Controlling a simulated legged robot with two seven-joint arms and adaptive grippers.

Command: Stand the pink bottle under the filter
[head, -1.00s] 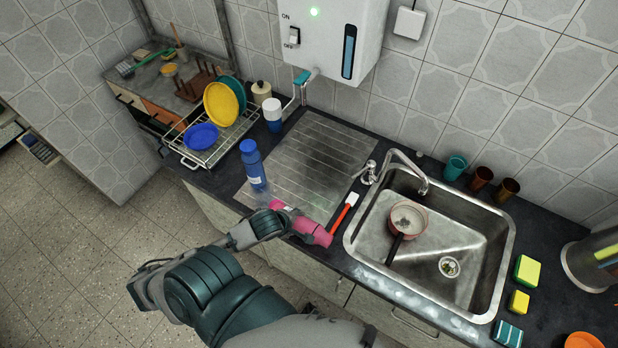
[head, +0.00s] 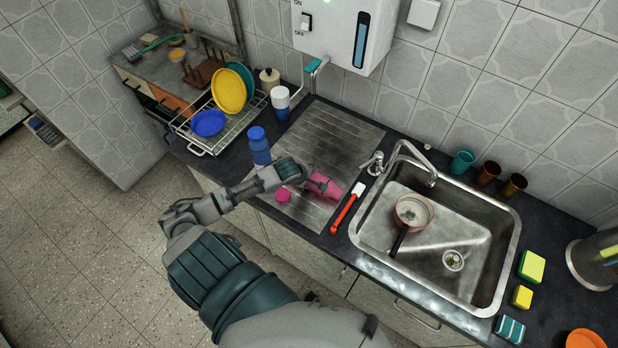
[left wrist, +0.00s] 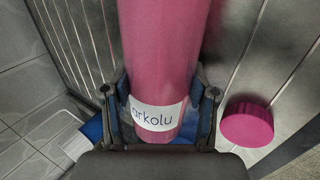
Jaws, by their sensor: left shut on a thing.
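The pink bottle (head: 325,185) is in my left gripper (head: 292,173), over the front part of the steel drainboard (head: 335,137). In the head view it lies at a slant, one end pointing right; I cannot tell if it touches the drainboard. The left wrist view shows the fingers (left wrist: 158,108) shut around the bottle (left wrist: 165,45) at its white label. A round pink cap (head: 283,196) lies apart on the drainboard; it also shows in the left wrist view (left wrist: 247,122). The filter (head: 345,30) is the white wall box, with a teal-handled spout (head: 313,66) at its lower left. My right gripper is not in view.
A blue bottle (head: 259,146) stands close behind my left gripper. A blue-and-white bottle (head: 281,103) stands near the spout. A red spatula (head: 344,213) lies between drainboard and sink (head: 436,306). A dish rack (head: 193,146) is at left. The back of the drainboard is clear.

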